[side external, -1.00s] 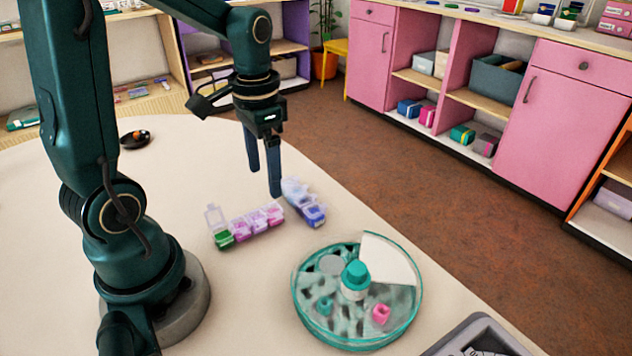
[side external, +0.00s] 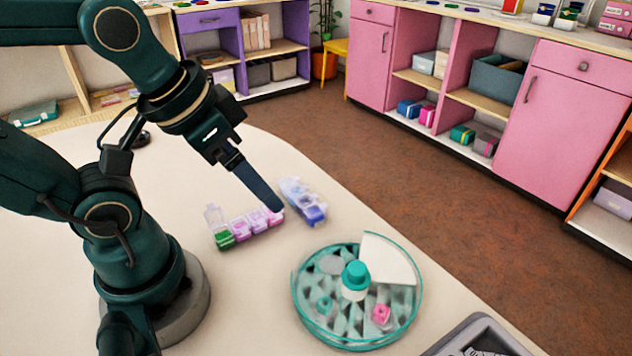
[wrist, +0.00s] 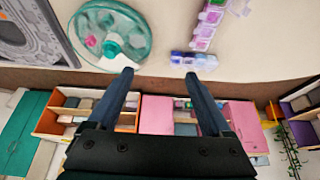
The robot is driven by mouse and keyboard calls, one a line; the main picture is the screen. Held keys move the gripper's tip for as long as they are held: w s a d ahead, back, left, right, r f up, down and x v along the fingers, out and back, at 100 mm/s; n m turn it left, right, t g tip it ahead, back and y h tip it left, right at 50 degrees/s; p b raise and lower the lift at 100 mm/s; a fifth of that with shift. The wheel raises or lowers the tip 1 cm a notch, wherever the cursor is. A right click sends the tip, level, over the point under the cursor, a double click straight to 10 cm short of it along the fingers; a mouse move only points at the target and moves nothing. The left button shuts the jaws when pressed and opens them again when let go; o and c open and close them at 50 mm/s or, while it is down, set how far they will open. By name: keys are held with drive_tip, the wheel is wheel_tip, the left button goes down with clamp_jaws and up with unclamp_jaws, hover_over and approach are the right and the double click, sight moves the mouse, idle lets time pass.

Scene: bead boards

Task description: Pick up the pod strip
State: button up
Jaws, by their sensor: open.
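Two clear pod strips lie close together on the cream table. One (side external: 245,228) has green, magenta and pink pods, with a lid standing open at its left end. The other (side external: 303,201) has blue and lilac pods and lies at an angle to it. In the wrist view, the pink-purple strip (wrist: 208,26) and the blue strip (wrist: 195,61) show at the top, right of centre. My gripper (side external: 276,208) is tilted, its visible fingertip appearing close to the strips. In the wrist view, my gripper (wrist: 159,75) is open with nothing between its fingers.
A round teal-rimmed tray (side external: 301,313) with a teal knob and a pink bead stands in front of the strips. A grey tray (side external: 450,346) is at the lower right. The table's edge is just beyond the blue strip. Bare table lies left of the strips.

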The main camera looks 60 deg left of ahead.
drive_tip(key=shift+s+d, duration=0.15)
drive_tip(key=shift+d, duration=0.05)
drive_tip(key=shift+c, duration=0.5)
